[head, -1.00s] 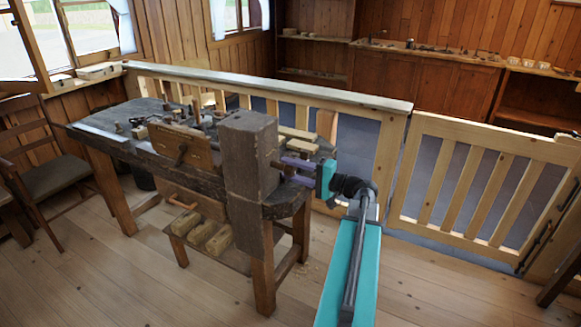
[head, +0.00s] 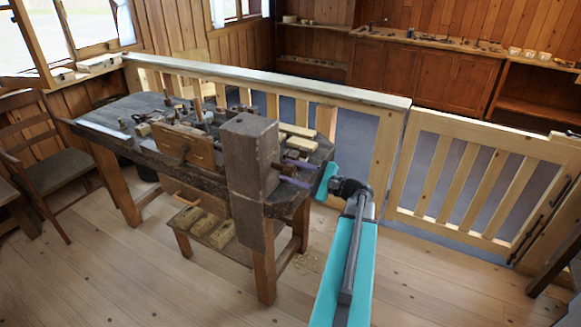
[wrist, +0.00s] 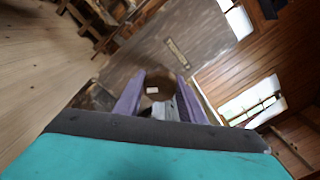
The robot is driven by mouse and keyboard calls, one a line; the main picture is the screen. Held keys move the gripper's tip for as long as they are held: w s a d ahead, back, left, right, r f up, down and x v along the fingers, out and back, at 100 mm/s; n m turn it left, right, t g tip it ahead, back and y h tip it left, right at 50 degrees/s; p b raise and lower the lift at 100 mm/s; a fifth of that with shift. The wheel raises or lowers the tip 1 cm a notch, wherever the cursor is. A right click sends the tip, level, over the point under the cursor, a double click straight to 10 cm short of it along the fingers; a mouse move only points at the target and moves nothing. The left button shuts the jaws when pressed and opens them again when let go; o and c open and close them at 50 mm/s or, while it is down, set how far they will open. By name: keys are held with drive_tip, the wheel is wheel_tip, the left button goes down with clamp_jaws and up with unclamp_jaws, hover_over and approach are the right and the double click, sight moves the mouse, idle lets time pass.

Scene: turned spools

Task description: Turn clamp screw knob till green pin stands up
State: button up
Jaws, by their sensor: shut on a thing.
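My gripper (head: 285,172) reaches in from the right at the near end of the workbench, beside the tall dark wooden block (head: 250,160). Its purple fingers are closed around a small part on the block's right side. In the wrist view, a round brown knob (wrist: 158,82) with a small pale mark sits between the fingertips (wrist: 161,78). Its edges are partly hidden by the fingers, and a grey piece shows just below it. I cannot make out a green pin in either view.
The workbench (head: 90,127) carries several tools and wood pieces. A wooden railing (head: 270,88) runs behind it, with a gate (head: 480,190) at the right. A chair (head: 35,155) stands at the left. The plank floor (head: 160,290) in front is clear.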

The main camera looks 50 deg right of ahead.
drive_tip(key=shift+s+f+m+p, duration=0.15)
drive_tip(key=shift+m+p, duration=0.15)
drive_tip(key=shift+m, duration=0.2)
drive_tip(key=o, duration=1)
drive_tip(key=shift+o, duration=0.2)
drive_tip(key=b+v, duration=0.2)
drive_tip(key=v, duration=1.1)
drive_tip(key=shift+s+b, duration=0.35)
drive_tip(key=shift+b, duration=0.05)
